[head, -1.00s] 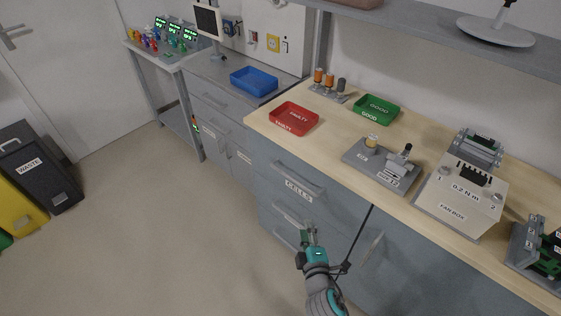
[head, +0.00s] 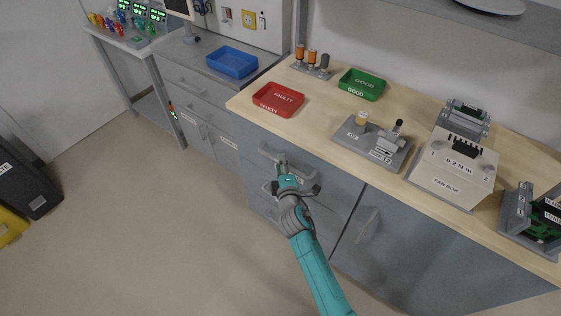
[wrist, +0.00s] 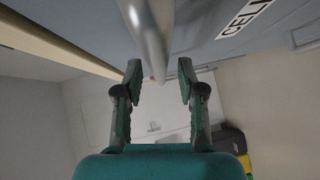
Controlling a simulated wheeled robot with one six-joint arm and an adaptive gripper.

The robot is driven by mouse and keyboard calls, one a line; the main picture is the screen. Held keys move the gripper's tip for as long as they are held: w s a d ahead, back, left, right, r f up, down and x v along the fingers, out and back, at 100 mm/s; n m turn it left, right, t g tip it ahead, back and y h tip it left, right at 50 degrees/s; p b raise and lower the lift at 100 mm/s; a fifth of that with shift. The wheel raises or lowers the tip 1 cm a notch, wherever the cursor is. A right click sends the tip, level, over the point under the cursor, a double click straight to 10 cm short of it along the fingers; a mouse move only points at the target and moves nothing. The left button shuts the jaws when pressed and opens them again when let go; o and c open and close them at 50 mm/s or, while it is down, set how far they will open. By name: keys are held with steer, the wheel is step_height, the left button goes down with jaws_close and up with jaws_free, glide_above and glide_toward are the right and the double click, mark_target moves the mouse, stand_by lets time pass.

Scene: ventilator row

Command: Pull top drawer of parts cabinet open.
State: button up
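The parts cabinet's grey-blue top drawer front (head: 335,182) is below the wooden worktop and looks shut. Its grey bar handle (head: 268,150) is partly hidden by my gripper (head: 282,160). In the wrist view my gripper (wrist: 161,75) is open, its two green-grey fingers apart. The handle bar (wrist: 152,35) shows between the fingertips, touching neither as far as I can see. How deep the bar sits between them I cannot tell. Part of the drawer's label (wrist: 246,17) shows at the upper right of the wrist view.
On the worktop (head: 318,115) are a red FAULTY tray (head: 278,100), a green GOOD tray (head: 362,85), a grey fixture (head: 372,142) and a fan box (head: 453,172). Lower drawers lie under the top one. A cupboard handle (head: 368,225) is to the right. The floor in front is clear.

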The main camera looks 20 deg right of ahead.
steer(key=shift+w+d+f, duration=0.15)
steer(key=shift+w, duration=0.65)
jaws_close()
steer(key=shift+s, duration=0.1)
